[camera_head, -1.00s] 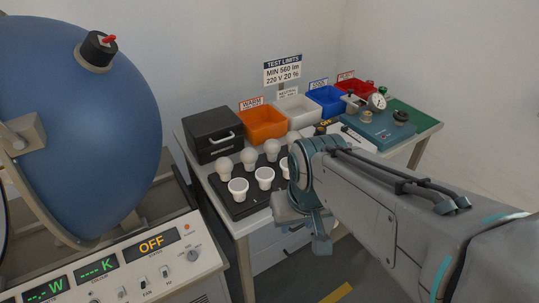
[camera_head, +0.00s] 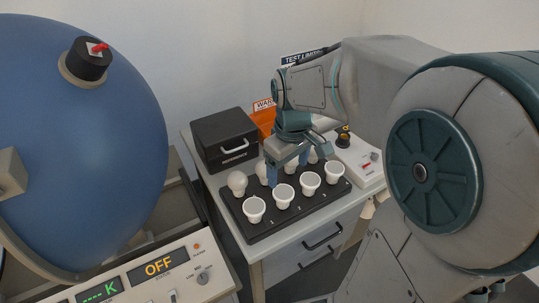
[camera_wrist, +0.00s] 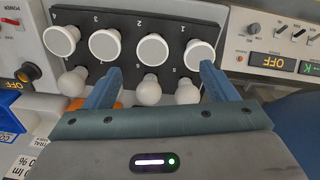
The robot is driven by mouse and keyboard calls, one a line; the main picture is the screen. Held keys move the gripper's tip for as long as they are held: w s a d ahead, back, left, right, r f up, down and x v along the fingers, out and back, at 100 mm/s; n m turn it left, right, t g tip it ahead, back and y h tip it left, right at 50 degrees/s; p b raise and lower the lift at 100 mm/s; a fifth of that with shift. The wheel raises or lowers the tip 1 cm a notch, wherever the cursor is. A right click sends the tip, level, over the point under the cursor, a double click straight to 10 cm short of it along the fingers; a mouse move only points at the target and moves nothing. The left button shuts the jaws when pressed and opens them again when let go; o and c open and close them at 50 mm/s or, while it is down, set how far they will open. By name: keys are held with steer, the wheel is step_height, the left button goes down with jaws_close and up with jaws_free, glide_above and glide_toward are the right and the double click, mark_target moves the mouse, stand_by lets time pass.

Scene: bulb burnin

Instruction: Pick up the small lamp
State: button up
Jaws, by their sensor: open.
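A black tray (camera_head: 262,226) holds white lamps in two rows. The near row has flat-faced reflector lamps (camera_head: 284,193); the far row has round bulbs, one at the left end (camera_head: 237,182). Which one counts as the small lamp I cannot tell. My gripper (camera_head: 288,170) is open, pointing down over the far row. In the wrist view its blue fingers (camera_wrist: 160,70) stand apart, with a round bulb (camera_wrist: 148,90) and a flat-faced lamp (camera_wrist: 152,49) showing between them. Another round bulb (camera_wrist: 187,92) shows near the right finger. The arm and gripper hide part of the far row.
A black box (camera_head: 224,140) stands behind the tray at left, an orange bin (camera_head: 264,121) beside it. A white device (camera_head: 357,160) with a dark knob stands right of the tray. A large blue sphere (camera_head: 85,160) and a control panel (camera_head: 150,280) reading OFF are at left.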

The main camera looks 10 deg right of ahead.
mark_target(284, 192)
steer(key=shift+n+g, duration=0.3)
steer(key=shift+n, duration=0.6)
steer(key=w+f, duration=0.1)
steer(key=f, duration=0.2)
steer(key=w+f, duration=0.1)
steer(key=f, duration=0.2)
steer(key=w+f, duration=0.1)
steer(key=f, duration=0.2)
steer(key=shift+w+d+f+p, duration=0.1)
steer(key=shift+w+f+p, duration=0.1)
steer(key=shift+f, duration=1.2)
steer(key=shift+w+d+f+p, duration=0.1)
steer(key=shift+f+p, duration=0.05)
steer(key=shift+f, duration=1.2)
steer(key=c, duration=1.1)
